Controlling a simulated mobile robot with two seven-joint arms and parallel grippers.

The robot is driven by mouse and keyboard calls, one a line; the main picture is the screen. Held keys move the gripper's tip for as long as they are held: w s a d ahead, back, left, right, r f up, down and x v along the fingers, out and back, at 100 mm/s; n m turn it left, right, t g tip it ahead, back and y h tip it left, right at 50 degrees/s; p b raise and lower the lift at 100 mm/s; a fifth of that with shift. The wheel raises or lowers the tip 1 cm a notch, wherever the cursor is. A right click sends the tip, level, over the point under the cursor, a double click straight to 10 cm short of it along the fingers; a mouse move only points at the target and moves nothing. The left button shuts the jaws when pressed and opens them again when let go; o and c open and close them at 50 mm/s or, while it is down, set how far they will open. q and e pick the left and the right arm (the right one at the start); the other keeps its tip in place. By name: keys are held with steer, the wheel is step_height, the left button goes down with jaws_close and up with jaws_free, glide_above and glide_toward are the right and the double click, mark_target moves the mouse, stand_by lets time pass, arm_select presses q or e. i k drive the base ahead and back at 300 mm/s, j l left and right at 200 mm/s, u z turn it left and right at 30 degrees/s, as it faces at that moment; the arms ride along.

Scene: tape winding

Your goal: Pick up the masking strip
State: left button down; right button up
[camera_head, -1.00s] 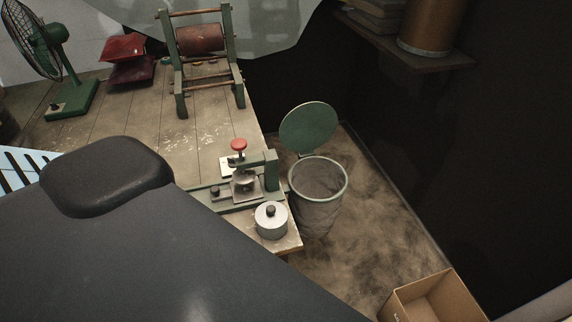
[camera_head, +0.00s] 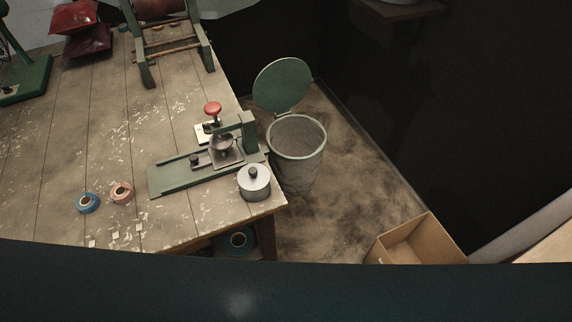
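No masking strip can be made out for certain. Small pale scraps (camera_head: 115,235) lie scattered on the wooden workbench (camera_head: 60,150), too small to identify. A blue tape roll (camera_head: 87,202) and a pinkish-red tape roll (camera_head: 122,192) lie flat near the bench's front left. A green press-like device (camera_head: 190,170) with a red knob (camera_head: 212,108) stands at the bench's right side. Neither of my grippers is in view.
A silver lidded pot (camera_head: 254,182) stands at the bench's right front corner. A bin (camera_head: 297,160) with a raised green lid is beside the bench. An open cardboard box (camera_head: 420,242) sits on the floor. A green frame with a roller (camera_head: 148,70) stands at the back.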

mark_target(116, 232)
steer(key=u, duration=1.75)
